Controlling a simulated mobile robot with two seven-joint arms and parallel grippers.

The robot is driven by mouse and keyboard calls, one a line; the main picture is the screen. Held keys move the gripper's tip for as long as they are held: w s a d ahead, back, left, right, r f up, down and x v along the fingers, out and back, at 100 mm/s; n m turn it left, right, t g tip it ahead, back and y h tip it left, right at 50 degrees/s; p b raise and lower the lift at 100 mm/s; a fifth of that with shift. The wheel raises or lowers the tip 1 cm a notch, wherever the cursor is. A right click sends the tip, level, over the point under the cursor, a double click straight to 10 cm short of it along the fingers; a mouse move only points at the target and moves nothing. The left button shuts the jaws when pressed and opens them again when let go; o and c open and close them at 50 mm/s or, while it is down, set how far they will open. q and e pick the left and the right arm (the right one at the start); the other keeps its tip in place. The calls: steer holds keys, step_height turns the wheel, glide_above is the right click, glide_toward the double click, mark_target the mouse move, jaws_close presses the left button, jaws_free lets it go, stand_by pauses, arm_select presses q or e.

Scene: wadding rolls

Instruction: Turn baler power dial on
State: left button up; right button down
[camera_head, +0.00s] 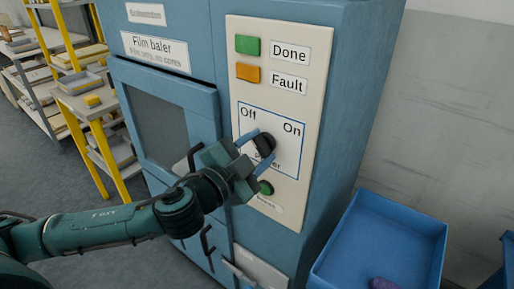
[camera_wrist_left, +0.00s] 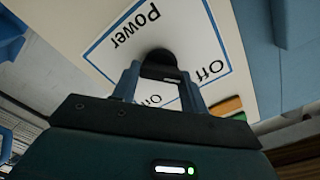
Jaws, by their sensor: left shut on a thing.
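The baler is a tall blue cabinet with a cream control panel (camera_head: 315,62) on its front. The black power dial (camera_head: 265,144) sits inside a blue-outlined square, with "Off" at its upper left and "On" at its upper right. My left gripper (camera_head: 258,143) has its two blue fingers shut on the dial. In the left wrist view the dial (camera_wrist_left: 160,60) shows between the fingertips of my gripper (camera_wrist_left: 158,75). The fingers hide most of the dial, so I cannot tell which way its pointer faces. My right gripper is not in view.
A green "Done" button or lamp (camera_head: 248,45) and an orange "Fault" one (camera_head: 248,73) sit above the dial; a green round button (camera_head: 266,188) sits below it. A blue bin (camera_head: 411,225) stands at the right. Yellow-framed shelving (camera_head: 92,130) stands at the left.

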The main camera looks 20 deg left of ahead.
arm_select(q)
steer(key=m+p, duration=0.1)
steer(key=m, duration=0.2)
steer(key=m+p, duration=0.2)
steer(key=m, duration=0.1)
steer(key=shift+m, duration=0.3)
steer(key=shift+m+p, duration=0.4)
steer(key=shift+m, duration=0.1)
steer(key=shift+m+p, duration=0.5)
steer(key=shift+m, duration=0.4)
steer(key=m+p, duration=0.1)
steer(key=m, duration=0.1)
steer(key=shift+m+p, duration=0.3)
steer(key=m+p, duration=0.1)
steer(key=m, duration=0.1)
steer(key=shift+f+m, duration=0.1)
steer(key=shift+m, duration=0.2)
steer(key=shift+f+m+p, duration=0.1)
steer(key=shift+m+p, duration=0.7)
steer(key=shift+m, duration=0.3)
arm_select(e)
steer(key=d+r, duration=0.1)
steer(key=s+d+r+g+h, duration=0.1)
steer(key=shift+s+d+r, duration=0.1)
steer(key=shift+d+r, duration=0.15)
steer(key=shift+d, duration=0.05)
arm_select(q)
steer(key=shift+m, duration=0.4)
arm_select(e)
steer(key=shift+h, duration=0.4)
